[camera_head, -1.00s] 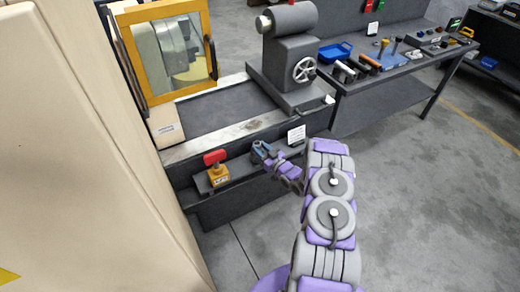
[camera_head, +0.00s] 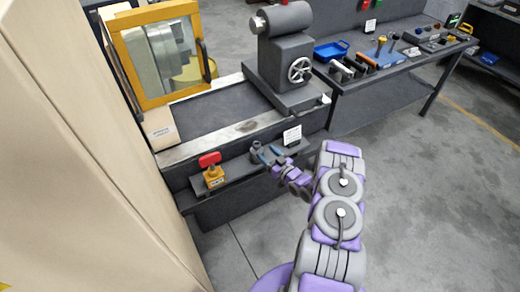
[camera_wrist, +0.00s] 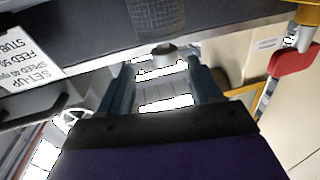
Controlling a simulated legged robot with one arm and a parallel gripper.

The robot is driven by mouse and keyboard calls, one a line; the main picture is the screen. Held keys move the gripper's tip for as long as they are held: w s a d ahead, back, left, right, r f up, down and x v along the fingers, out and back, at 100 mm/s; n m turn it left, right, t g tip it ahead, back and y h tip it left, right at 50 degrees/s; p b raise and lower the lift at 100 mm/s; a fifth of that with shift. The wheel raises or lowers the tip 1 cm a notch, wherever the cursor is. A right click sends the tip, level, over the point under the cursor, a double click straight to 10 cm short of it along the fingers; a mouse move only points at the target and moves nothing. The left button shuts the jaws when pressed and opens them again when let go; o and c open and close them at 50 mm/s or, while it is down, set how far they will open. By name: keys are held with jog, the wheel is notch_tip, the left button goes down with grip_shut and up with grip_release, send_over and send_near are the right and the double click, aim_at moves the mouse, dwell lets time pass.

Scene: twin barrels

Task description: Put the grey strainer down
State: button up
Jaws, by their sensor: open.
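The grey strainer (camera_head: 256,149) stands upright on the dark shelf (camera_head: 237,167) along the front of the machine. In the wrist view, which is upside down, its dark mesh body (camera_wrist: 158,14) is at the top, with a grey round knob (camera_wrist: 163,52) below it. My gripper (camera_head: 269,155) is open and just to the right of the strainer. In the wrist view the two blue-grey fingers (camera_wrist: 161,68) are spread, with nothing held between them. The knob shows beyond the gap and looks clear of the fingers.
A yellow block with a red handle (camera_head: 211,171) stands on the shelf to the left. A white label card (camera_head: 292,135) is close behind my gripper. The machine bed (camera_head: 220,112) rises behind the shelf. Open floor (camera_head: 420,200) is to the right.

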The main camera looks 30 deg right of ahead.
jog(key=a+p+v, duration=0.1)
jog(key=v, duration=0.6)
jog(key=w+d+r+n+g+h, duration=0.25)
jog(key=w+r+g, duration=0.35)
jog(key=r, duration=0.3)
jog(key=s+a+r+m+g+h, duration=0.35)
jog(key=s+r+g, duration=0.35)
jog(key=r, duration=0.7)
jog(key=s+a+r+g, duration=0.2)
jog(key=s+a+r, duration=0.2)
jog(key=s+a, duration=0.3)
jog(key=s+a+r+g+y, duration=0.1)
jog(key=s+a+r, duration=0.3)
jog(key=s, duration=1.4)
jog(key=s+a+r+m+g+y, duration=0.1)
jog(key=s+a+r+g, duration=0.2)
jog(key=s+a, duration=0.9)
notch_tip(320, 180, up, 2)
jog(key=shift+s+a+r+g, duration=0.1)
jog(key=shift+s+a+g, duration=0.1)
jog(key=shift+s+g, duration=0.1)
